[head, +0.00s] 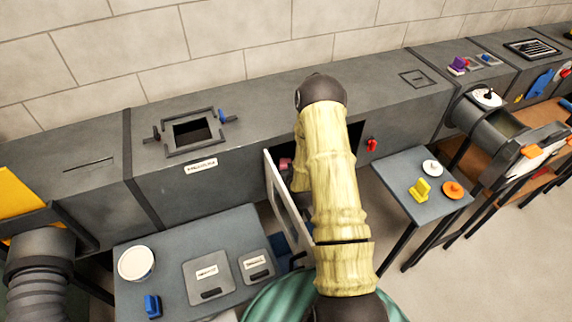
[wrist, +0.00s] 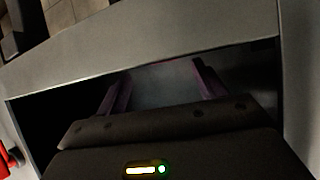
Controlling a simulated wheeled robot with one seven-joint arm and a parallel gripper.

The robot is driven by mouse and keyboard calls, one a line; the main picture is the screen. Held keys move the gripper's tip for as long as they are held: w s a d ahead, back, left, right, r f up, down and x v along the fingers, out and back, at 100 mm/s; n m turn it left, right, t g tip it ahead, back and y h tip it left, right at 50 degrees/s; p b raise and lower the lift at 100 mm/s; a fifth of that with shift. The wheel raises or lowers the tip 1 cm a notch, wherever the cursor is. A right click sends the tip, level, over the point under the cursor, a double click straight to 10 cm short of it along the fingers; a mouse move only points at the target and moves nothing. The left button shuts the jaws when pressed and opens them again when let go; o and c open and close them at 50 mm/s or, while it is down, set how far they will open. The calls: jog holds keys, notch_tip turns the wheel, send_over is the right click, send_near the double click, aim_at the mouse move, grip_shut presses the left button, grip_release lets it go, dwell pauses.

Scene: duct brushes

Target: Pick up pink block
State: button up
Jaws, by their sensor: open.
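In the wrist view my gripper (wrist: 160,75) reaches into the dark side opening of the grey duct (wrist: 150,48). Its two dark purplish fingers stand apart, with no block visible between them. The duct interior is very dim. In the head view my arm hides the gripper.
A pale hatch door (head: 283,205) stands open left of my arm. A red latch (head: 372,145) sits right of the opening.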

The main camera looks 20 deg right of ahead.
aim_at(286, 162)
jog(key=shift+w+f, duration=0.2)
jog(key=shift+w, duration=0.25)
jog(key=shift+p+x, duration=0.5)
jog(key=shift+x, duration=2.15)
jog(key=shift+a+r, duration=0.1)
jog(key=shift+r, duration=0.05)
jog(key=shift+c, duration=0.2)
jog(key=c, duration=1.1)
